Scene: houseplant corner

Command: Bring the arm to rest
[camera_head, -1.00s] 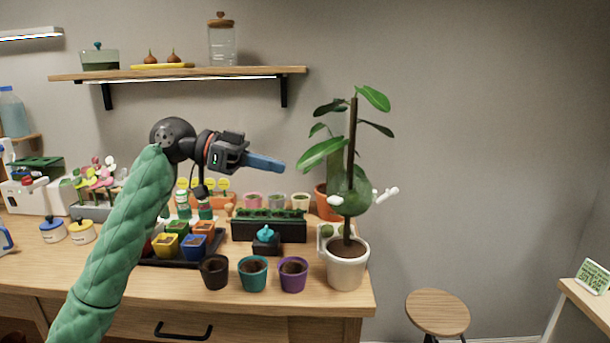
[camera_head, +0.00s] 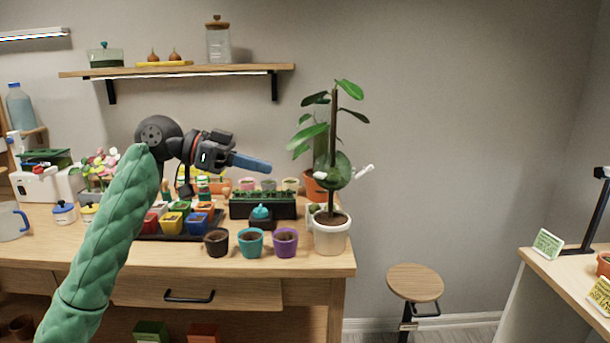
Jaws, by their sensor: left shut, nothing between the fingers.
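My left arm, in a green quilted sleeve, comes in from the lower left of the head view. Its gripper (camera_head: 250,163) is shut and empty, with blue fingers pointing right. It hangs in the air in front of the wall, above the wooden bench (camera_head: 300,262) and left of the tall plant (camera_head: 334,140) in its white pot (camera_head: 331,236). The gripper appears apart from the plant. My right gripper is not in view.
A black pot (camera_head: 216,243), a teal pot (camera_head: 250,243) and a purple pot (camera_head: 285,242) stand along the bench front. A shelf (camera_head: 180,71) hangs above. A stool (camera_head: 415,284) stands right of the bench, with another table (camera_head: 570,270) farther right.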

